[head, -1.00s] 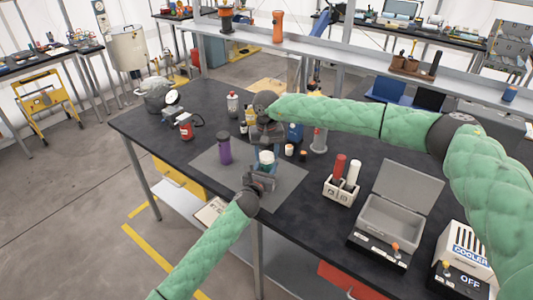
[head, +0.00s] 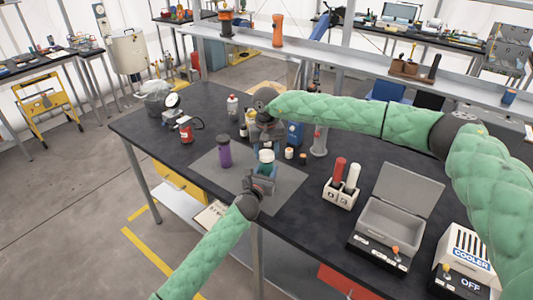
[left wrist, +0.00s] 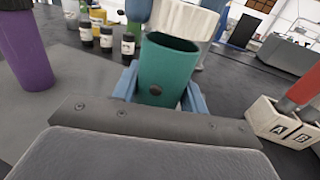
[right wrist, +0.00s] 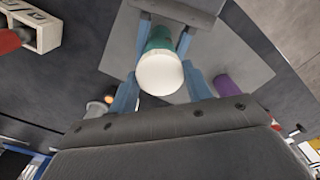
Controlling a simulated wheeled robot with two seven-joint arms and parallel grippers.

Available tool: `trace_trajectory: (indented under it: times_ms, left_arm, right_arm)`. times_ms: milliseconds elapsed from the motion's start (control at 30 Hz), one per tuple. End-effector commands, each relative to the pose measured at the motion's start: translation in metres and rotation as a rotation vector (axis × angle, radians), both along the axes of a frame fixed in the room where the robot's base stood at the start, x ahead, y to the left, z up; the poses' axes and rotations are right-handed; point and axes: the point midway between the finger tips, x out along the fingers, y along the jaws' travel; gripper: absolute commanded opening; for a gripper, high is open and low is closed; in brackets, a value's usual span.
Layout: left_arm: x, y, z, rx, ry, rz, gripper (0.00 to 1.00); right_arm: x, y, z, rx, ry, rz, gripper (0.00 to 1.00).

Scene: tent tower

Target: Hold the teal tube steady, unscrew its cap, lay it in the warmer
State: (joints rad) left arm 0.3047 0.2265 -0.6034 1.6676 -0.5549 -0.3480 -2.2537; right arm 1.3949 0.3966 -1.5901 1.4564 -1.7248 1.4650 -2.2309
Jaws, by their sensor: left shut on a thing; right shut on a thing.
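The teal tube (left wrist: 168,75) stands upright between the blue fingers of my left gripper (head: 264,180), which is shut on it. Its open rim and dark inside show in the left wrist view. The white cap (right wrist: 160,72) is just above the rim, separated from it, between the fingers of my right gripper (right wrist: 161,84), which is shut on it. The cap also shows in the head view (head: 266,155). The grey box with its lid raised (head: 388,222), apparently the warmer, stands to the right on the table; its inside looks empty.
A purple bottle (head: 224,152) stands left of the tube on the grey mat (head: 287,186). A white rack (head: 340,194) with a red and a white tube stands between the mat and the grey box. A cooler (head: 468,248) is at far right. Small jars stand behind the grippers.

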Motion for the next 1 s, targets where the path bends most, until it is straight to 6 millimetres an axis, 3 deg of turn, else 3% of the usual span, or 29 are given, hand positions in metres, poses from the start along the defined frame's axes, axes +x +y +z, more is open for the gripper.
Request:
trace_trajectory:
  times_ms: [467, 800, 1000]
  left_arm:
    - [0.001, 0.001, 0.000, 0.000, 0.001, 0.002, 0.00]
    - [0.001, 0.001, 0.000, 0.000, 0.000, 0.002, 0.00]
    - [0.001, 0.001, 0.000, 0.000, 0.000, 0.001, 0.00]
  right_arm:
    - [-0.001, 0.000, 0.004, 0.000, 0.001, 0.001, 0.22]
    - [0.000, 0.000, 0.037, 0.000, 0.000, 0.000, 0.22]
    - [0.000, 0.000, 0.041, -0.001, 0.002, 0.000, 0.22]
